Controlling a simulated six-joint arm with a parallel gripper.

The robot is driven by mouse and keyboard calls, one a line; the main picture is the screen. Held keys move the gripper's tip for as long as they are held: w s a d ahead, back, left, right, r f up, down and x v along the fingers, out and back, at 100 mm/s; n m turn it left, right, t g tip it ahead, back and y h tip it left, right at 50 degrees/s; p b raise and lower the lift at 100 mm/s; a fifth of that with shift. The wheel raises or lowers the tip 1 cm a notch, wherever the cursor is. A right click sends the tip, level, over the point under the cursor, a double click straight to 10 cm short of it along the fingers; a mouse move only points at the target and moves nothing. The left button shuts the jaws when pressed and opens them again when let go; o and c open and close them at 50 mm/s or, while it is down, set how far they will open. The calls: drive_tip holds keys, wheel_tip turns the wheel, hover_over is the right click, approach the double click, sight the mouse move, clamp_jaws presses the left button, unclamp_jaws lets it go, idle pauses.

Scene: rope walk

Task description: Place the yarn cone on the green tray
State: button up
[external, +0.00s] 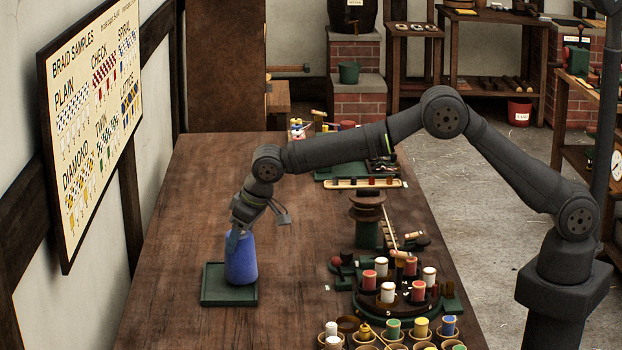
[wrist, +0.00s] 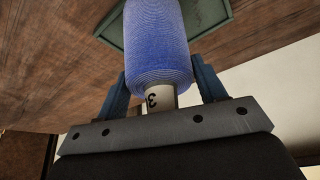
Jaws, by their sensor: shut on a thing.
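The yarn cone (external: 242,261) is wound with blue yarn and stands upright at the green tray (external: 211,296) on the table. In the external view it overlaps the right part of the tray. My gripper (external: 238,236) is above the cone, shut on its upper part. In the wrist view the blue yarn cone (wrist: 156,45) sits between the two fingers of my gripper (wrist: 160,85), with a pale core end marked 3 showing. The green tray (wrist: 212,20) shows behind the cone. I cannot tell whether the cone's base touches the tray.
A round stand (external: 402,308) with several red and white spools is to the right of the tray. Several cups with coloured spools (external: 393,328) stand at the front right. A braid samples board (external: 92,125) hangs on the left wall. The table around the tray is clear.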

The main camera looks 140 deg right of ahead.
drive_tip(key=shift+f, duration=0.15)
drive_tip(key=o, duration=1.4)
drive_tip(key=v, duration=1.2)
drive_tip(key=shift+r, duration=0.35)
drive_tip(key=shift+f, duration=0.1)
drive_tip(key=x, duration=1.2)
drive_tip(key=shift+f, duration=0.15)
drive_tip(key=shift+r, duration=1.25)
